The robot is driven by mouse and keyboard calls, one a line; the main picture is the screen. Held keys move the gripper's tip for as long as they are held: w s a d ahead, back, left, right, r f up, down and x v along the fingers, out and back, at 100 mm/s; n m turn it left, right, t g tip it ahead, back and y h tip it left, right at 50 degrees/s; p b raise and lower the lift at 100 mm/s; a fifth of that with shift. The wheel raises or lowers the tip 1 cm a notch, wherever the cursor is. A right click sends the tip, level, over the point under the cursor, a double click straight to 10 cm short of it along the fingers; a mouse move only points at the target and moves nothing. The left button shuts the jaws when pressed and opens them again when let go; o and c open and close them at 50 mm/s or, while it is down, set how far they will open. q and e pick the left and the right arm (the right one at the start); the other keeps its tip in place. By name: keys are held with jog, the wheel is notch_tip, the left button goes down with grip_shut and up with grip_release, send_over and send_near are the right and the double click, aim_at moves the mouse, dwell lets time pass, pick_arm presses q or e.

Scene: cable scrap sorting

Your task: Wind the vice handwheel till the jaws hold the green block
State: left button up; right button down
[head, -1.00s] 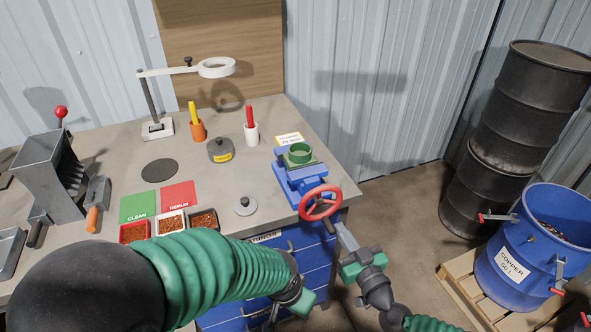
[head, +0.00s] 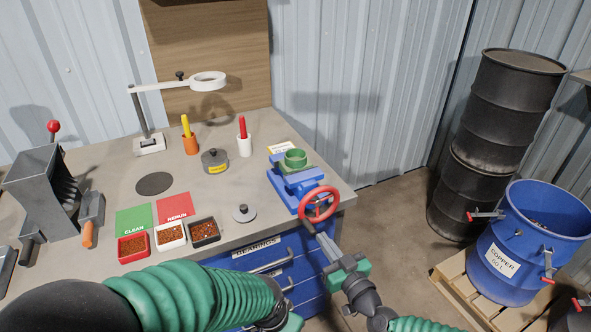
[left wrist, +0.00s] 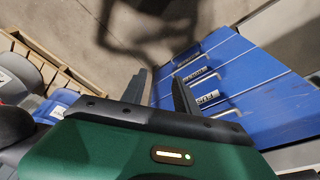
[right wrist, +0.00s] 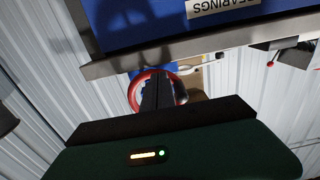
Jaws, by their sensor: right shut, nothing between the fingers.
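The blue vice (head: 286,192) stands at the bench's right front corner, its red handwheel (head: 332,207) facing the front edge. The green block (head: 295,168) sits at the vice's jaws, with a round green top; I cannot tell whether the jaws touch it. My right gripper (head: 312,232) is shut and empty, its fingertips at the wheel's lower rim. In the right wrist view, the shut fingers (right wrist: 157,90) overlap the red wheel (right wrist: 133,93); contact is unclear. My left gripper (left wrist: 160,88) is open and empty in front of the blue drawers.
Blue drawers (head: 300,268) with protruding handles lie under the bench. A blue copper drum (head: 510,265) stands on a pallet at right.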

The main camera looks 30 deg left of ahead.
pick_arm(q)
jog(key=shift+r+p, duration=0.6)
jog(key=shift+r, duration=0.05)
pick_arm(e)
jog(key=v, duration=0.8)
jog(key=shift+r, duration=0.15)
pick_arm(q)
jog(key=shift+c, duration=0.5)
pick_arm(e)
jog(key=shift+s, duration=0.1)
